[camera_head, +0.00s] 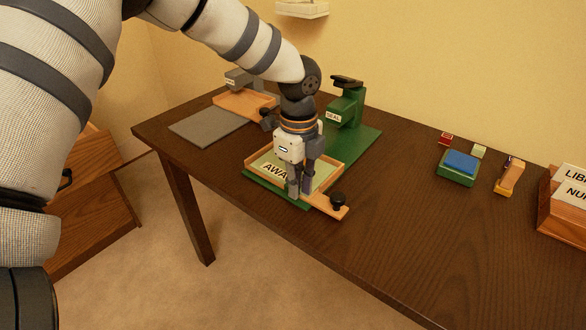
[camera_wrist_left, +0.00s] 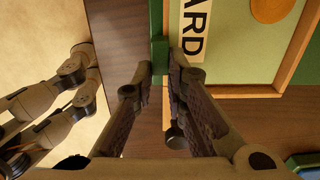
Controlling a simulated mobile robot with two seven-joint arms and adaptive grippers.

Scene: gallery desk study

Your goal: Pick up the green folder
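A pale green folder-like sheet (camera_head: 320,176) with a cream "AWARD" label lies in a shallow wooden frame (camera_head: 262,158) on the desk. In the left wrist view the pale green sheet (camera_wrist_left: 248,48) fills the upper right, the label partly visible. A darker green edge (camera_wrist_left: 157,25) runs along its left side. My left gripper (camera_head: 300,191) points down at the frame's front side, hiding part of the label. Its fingertips (camera_wrist_left: 163,72) lie on either side of a green piece; I cannot tell whether they press on it.
A green press marked "SEAL" (camera_head: 345,107) stands behind the frame. A black knob (camera_head: 337,201) sits on a wooden strip just right of the gripper. A grey board (camera_head: 207,124) is at left, a blue-topped pad (camera_head: 459,163) at right. The desk's front right (camera_head: 440,240) is clear.

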